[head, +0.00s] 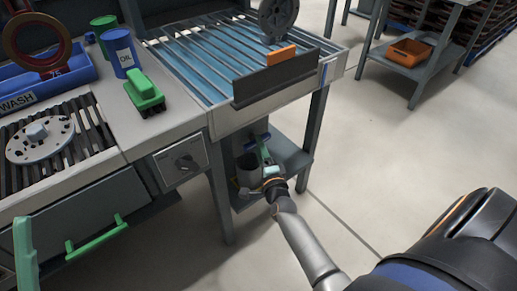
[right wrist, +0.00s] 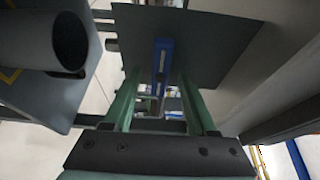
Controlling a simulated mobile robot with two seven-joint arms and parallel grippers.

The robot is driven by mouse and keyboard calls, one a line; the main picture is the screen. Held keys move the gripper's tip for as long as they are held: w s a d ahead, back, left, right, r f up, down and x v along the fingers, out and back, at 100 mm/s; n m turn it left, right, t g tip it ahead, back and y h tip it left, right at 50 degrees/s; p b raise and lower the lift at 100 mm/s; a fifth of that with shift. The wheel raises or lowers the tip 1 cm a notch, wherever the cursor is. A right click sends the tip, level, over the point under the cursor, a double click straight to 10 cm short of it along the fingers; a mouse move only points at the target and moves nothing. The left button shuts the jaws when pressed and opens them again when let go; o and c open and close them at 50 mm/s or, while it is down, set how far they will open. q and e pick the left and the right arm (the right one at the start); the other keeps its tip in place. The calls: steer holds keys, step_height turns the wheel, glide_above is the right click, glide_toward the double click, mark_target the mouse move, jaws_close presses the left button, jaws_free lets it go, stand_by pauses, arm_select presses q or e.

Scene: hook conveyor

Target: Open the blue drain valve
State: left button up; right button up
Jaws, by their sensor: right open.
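The blue drain valve shows as a blue lever (head: 249,145) under the slatted washing table. In the right wrist view its long flat blue handle (right wrist: 162,62) stands between my two green fingers, farther out, with a gap on both sides. My right gripper (head: 264,150) reaches in under the table beside the valve. It is open, and its fingers (right wrist: 160,98) spread around the lever's line without visible contact. The valve body is mostly hidden. A pale green upright piece (head: 25,250) at the lower left looks like a finger of my left gripper; the rest is out of frame.
A grey cylindrical container (head: 247,170) stands close to my right gripper on the low shelf (head: 290,158). A table leg (head: 219,195) stands to its left. The slatted table (head: 225,122) is above. Floor at the right is open.

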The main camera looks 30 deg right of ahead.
steer(key=shift+x, duration=0.85)
jaws_close()
